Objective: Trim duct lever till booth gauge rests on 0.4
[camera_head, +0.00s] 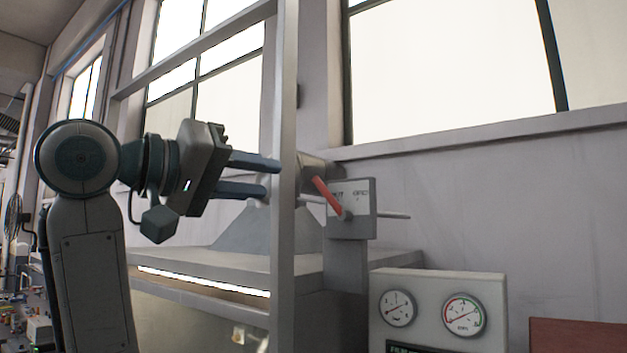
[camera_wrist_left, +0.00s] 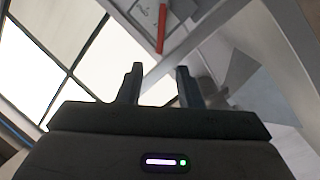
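The red duct lever (camera_head: 327,196) slants up and left from its pivot on a grey labelled plate (camera_head: 365,194). It also shows at the top of the left wrist view (camera_wrist_left: 161,30), beyond the fingertips. My left gripper (camera_head: 269,177) is open and empty, left of the lever and apart from it; its fingers (camera_wrist_left: 160,72) are spread. Two round dials sit on a grey box: a plain left dial (camera_head: 397,308) and a right dial (camera_head: 464,317) with a coloured arc. Their numbers are too small to read, and I cannot tell which is the booth gauge. My right gripper is out of view.
A grey upright post (camera_head: 283,250) stands close by the left fingertips, on the lever's left. A slanting bar (camera_head: 195,48) joins it above. A hooded bench (camera_head: 220,262) lies below. A dark display (camera_head: 405,348) is partly cut off under the dials.

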